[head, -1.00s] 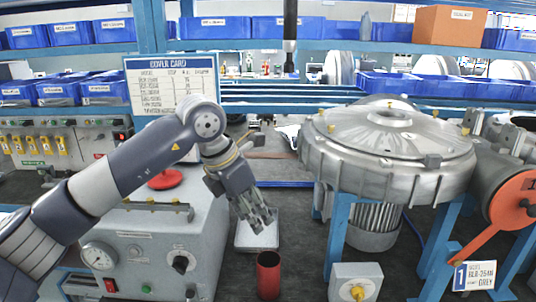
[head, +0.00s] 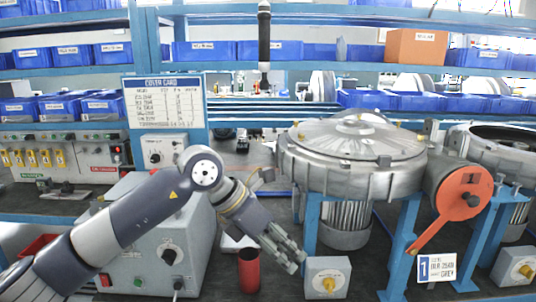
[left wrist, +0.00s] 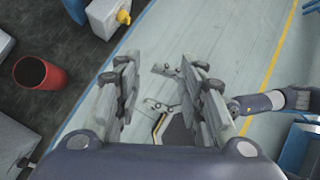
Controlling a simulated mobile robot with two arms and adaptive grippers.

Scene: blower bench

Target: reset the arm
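My left arm reaches in from the left in the head view, bent at the elbow above the grey control box (head: 150,258). Its gripper (head: 294,256) points down and right, in front of the blower stand, between the red cup (head: 249,269) and the small grey switch box with a yellow knob (head: 327,277). In the left wrist view the fingers of the left gripper (left wrist: 160,72) are apart, with nothing between them and floor beyond. The red cup (left wrist: 40,73) stands to their left.
A large metal blower (head: 352,160) stands on blue legs, with an orange-handled part (head: 463,198) beside it. A number 1 card (head: 437,268) is at the front. A cover card board (head: 163,103) stands behind the arm. Open floor (left wrist: 225,45) shows past the bench edge.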

